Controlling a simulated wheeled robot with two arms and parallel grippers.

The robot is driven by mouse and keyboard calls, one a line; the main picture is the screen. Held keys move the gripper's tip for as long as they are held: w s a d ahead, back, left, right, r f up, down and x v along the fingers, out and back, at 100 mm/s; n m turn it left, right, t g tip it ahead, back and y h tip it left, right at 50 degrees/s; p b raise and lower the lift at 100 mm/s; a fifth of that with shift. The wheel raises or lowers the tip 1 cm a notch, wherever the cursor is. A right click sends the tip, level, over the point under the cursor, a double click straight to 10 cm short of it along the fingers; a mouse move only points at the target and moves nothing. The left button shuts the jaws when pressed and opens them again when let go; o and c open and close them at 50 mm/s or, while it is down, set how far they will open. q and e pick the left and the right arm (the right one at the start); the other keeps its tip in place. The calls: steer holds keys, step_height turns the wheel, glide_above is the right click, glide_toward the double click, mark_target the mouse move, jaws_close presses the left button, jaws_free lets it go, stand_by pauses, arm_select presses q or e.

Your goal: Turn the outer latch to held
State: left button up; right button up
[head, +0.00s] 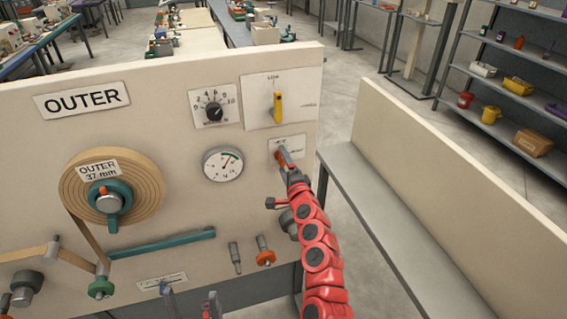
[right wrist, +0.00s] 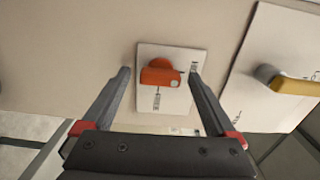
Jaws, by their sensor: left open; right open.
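The outer latch is an orange-red knob on a small white plate. It shows clearly in the right wrist view (right wrist: 160,74), with its handle lying roughly crosswise there. In the head view the latch (head: 283,153) is partly covered by my right gripper (head: 288,164). My right gripper is open, with one finger on each side of the latch in the right wrist view (right wrist: 160,77). I cannot tell whether either finger touches it. The plate's lettering is too small to read. My left gripper (head: 189,292) is open and empty low at the bottom edge of the head view.
A yellow lever (head: 278,106) sits on a plate just above the latch, a black dial (head: 214,111) and a gauge (head: 222,163) to its left. A strip roll (head: 145,190) is further left. A grey bench (head: 385,215) stands right.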

steer(key=b+v, duration=0.3)
steer(key=v, duration=1.4)
steer(key=shift+b, duration=0.35)
steer(key=shift+w, duration=0.1)
